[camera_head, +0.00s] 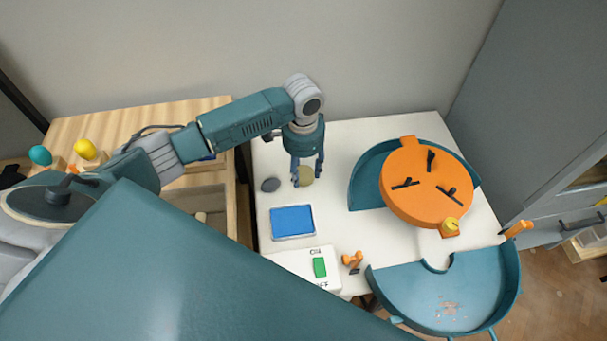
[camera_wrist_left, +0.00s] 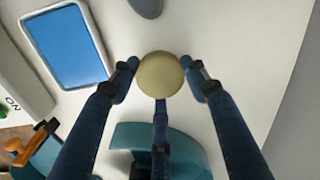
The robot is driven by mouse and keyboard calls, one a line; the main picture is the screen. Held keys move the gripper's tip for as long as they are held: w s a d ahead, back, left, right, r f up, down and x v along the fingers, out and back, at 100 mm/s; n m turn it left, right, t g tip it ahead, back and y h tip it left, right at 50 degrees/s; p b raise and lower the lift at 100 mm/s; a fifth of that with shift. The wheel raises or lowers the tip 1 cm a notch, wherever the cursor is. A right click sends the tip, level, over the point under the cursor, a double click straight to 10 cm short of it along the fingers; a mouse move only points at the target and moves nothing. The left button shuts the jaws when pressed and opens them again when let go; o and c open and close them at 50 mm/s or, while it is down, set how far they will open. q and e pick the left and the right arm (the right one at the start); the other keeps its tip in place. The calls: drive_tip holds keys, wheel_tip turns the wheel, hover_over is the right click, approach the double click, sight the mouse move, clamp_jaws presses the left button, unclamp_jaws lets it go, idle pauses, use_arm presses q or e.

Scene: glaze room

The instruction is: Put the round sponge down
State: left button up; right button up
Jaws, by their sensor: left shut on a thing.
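The round sponge (camera_wrist_left: 160,75) is pale yellow and sits between the fingertips of my left gripper (camera_wrist_left: 163,80) in the left wrist view. In the head view the sponge (camera_head: 304,177) shows at the lower end of my left gripper (camera_head: 306,172), over the white table (camera_head: 340,150). The gripper is shut on it, with fingers on both sides. I cannot tell whether the sponge touches the table. My right gripper is not in view.
A grey oval piece (camera_head: 270,185) lies left of the sponge. A blue-topped tray (camera_head: 292,221) lies nearer. An orange disc with black clamps (camera_head: 425,195) stands right, by a teal basin (camera_head: 450,295). A switch box (camera_head: 310,265) is at the front. White table between tray and disc is free.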

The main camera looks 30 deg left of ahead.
sight(303, 173)
use_arm(q)
drive_tip(key=shift+f, duration=1.25)
drive_tip(key=o, duration=1)
drive_tip(key=shift+f, duration=0.1)
wheel_tip(303, 173, up, 12)
drive_tip(key=shift+r, duration=0.15)
drive_tip(key=shift+s, duration=0.15)
